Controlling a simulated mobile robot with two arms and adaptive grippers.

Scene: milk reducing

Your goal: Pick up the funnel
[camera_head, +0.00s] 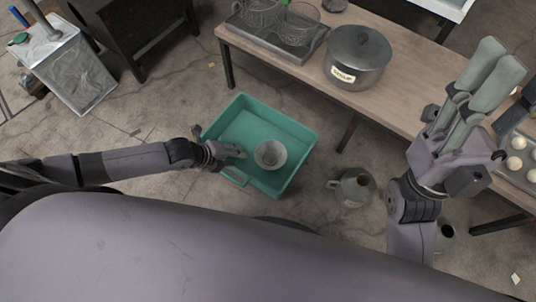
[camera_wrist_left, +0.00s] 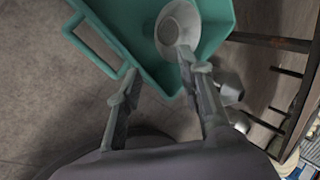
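The funnel (camera_head: 270,154) is a pale grey cone lying in the teal bin (camera_head: 303,128) on the floor, wide mouth toward the head camera. It also shows at the top of the left wrist view (camera_wrist_left: 178,27). My left gripper (camera_head: 238,152) is at the bin's left part, beside the funnel. In the left wrist view my left gripper (camera_wrist_left: 157,72) is open with nothing between its fingers; the right fingertip overlaps the funnel's lower edge, and contact cannot be told. My right gripper (camera_head: 497,65) is raised at the right with nothing visible in it; its opening is unclear.
A wooden table (camera_head: 290,66) holds a lidded metal pot (camera_head: 357,57), a tray (camera_head: 258,40) with wire baskets, and a tray of pale round items (camera_head: 516,163). A metal jug (camera_head: 354,188) stands on the floor right of the bin. A metal canister (camera_head: 75,75) stands at left.

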